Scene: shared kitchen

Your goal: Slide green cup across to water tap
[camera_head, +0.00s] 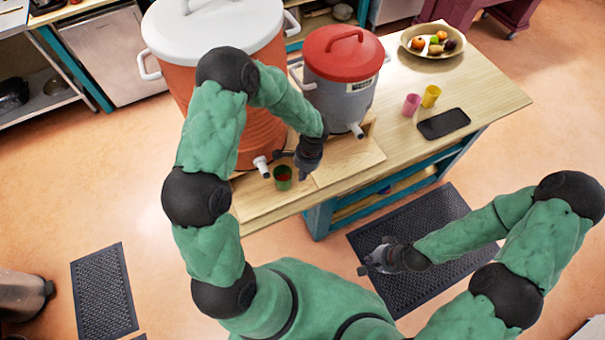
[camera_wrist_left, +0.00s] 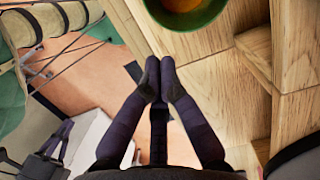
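The green cup (camera_head: 282,178) stands upright on the wooden counter step, with something orange-red showing inside it. The white water tap (camera_head: 261,166) of the large orange cooler is just left of the cup. My left gripper (camera_head: 303,177) is right beside the cup, on its right side. In the left wrist view the two fingertips (camera_wrist_left: 160,70) meet with nothing between them, and part of the cup (camera_wrist_left: 187,20) shows beyond them at the top edge. My right gripper (camera_head: 376,259) hangs over the dark floor mat, away from the counter; its finger opening is too small to judge.
The orange cooler (camera_head: 262,130) and a grey cooler with red lid (camera_head: 338,95) stand behind the step. The counter's front edge is close to the cup.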

